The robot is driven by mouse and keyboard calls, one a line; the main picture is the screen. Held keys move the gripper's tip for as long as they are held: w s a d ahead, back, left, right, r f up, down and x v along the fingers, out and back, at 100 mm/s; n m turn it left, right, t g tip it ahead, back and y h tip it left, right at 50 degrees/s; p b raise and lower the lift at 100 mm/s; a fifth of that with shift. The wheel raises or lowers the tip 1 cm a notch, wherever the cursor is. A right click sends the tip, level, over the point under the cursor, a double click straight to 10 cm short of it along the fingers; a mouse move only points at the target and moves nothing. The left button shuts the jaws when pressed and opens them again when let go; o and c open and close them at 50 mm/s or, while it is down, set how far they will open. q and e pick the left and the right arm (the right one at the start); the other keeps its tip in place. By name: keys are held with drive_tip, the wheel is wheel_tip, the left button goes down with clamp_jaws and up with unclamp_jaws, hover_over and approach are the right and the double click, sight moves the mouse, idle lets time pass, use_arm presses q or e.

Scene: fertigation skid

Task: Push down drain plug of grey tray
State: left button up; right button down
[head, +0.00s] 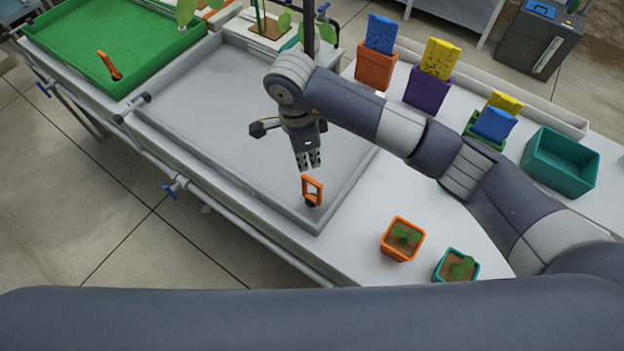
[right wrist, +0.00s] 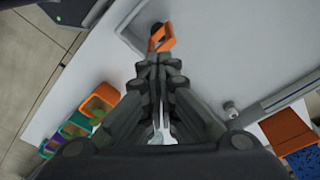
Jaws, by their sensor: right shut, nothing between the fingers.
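The grey tray (head: 215,112) lies on the white bench. Its drain plug (head: 312,190), with an orange loop handle on a dark base, stands upright near the tray's front right corner. My right gripper (head: 309,164) is shut and empty, pointing down just above and behind the orange handle. In the right wrist view the closed fingertips (right wrist: 160,58) are close to the plug's orange handle (right wrist: 165,38); I cannot tell whether they touch it. My left gripper is not in view.
A green tray (head: 105,22) with its own orange plug (head: 109,66) is at the left. An orange pot (head: 402,240) and a teal pot (head: 456,266) with seedlings stand at the front right. A teal bin (head: 560,162) and several coloured boxes line the back right.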

sight(312, 180)
drive_tip(key=shift+w+d+f+b, duration=0.15)
drive_tip(key=shift+f+b, duration=0.6)
drive_tip(key=shift+f, duration=0.95)
drive_tip(key=shift+s+d+f+b, duration=0.15)
drive_tip(key=shift+f+b, duration=0.6)
drive_tip(key=shift+f, duration=0.9)
drive_tip(key=shift+w, duration=0.1)
